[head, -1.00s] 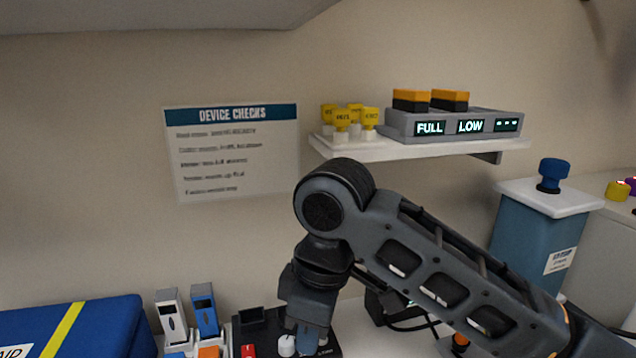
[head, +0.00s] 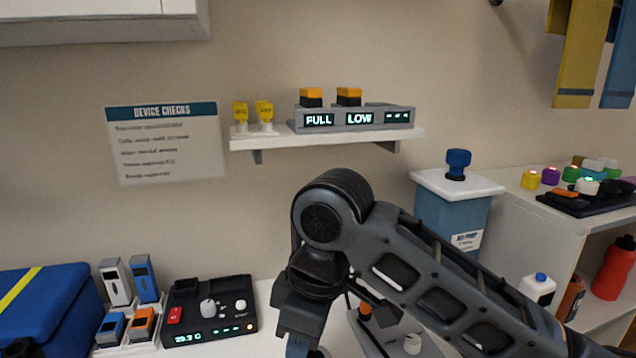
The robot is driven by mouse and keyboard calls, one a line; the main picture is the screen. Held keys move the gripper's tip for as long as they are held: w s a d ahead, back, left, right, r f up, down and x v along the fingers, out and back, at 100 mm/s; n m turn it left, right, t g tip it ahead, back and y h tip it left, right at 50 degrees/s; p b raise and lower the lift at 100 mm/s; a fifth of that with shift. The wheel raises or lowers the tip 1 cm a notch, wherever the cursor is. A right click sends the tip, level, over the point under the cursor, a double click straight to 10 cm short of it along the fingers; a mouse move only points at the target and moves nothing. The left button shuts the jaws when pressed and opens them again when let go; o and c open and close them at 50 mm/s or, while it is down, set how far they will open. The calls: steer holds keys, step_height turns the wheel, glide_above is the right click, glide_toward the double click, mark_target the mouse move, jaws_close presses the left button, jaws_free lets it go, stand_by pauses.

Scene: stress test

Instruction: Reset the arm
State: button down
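My arm reaches in from the lower right of the head view, bends at a round elbow joint and points down at the counter. Its lower end, where my gripper (head: 300,345) is, runs to the bottom edge of the picture. The fingertips cannot be made out, so whether it is open or shut does not show. It hangs just right of a black device (head: 240,318) with a white knob, a red switch and a lit readout. No held object can be seen.
A grey device (head: 395,340) with an orange knob stands partly behind my arm. Several handheld meters (head: 127,300) and a blue case (head: 50,310) are at left. A wall shelf (head: 330,138) holds a charger with FULL and LOW displays. A blue bin (head: 450,212) and white shelving (head: 535,232) stand right.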

steer(key=s+a+f+m+t+y, duration=0.35)
steer(key=s+a+m+y, duration=0.25)
steer(key=a+y, duration=0.35)
steer(key=s+d+f+m+t+h, duration=0.1)
steer(key=d+m+t, duration=0.1)
steer(key=s+d+f+m+t, duration=0.2)
steer(key=d+m+t, duration=0.1)
steer(key=s+d+f+m+t+h, duration=0.1)
steer(key=s+d+m+t, duration=0.1)
steer(key=d, duration=0.1)
steer(key=shift+s+f+m+t+h, duration=0.1)
steer(key=shift+f+m+t+h, duration=0.15)
steer(key=shift+f+m+h, duration=0.15)
steer(key=s+d+f+m+t+h, duration=0.25)
steer(key=s+d+h, duration=0.55)
steer(key=s+d, duration=1.05)
steer(key=s+d+r+n+h, duration=0.1)
steer(key=s+d+r, duration=0.4)
steer(key=s+d, duration=0.2)
steer(key=shift+s+r+t, duration=0.15)
steer(key=shift+r+t, duration=0.05)
steer(key=shift+t, duration=0.25)
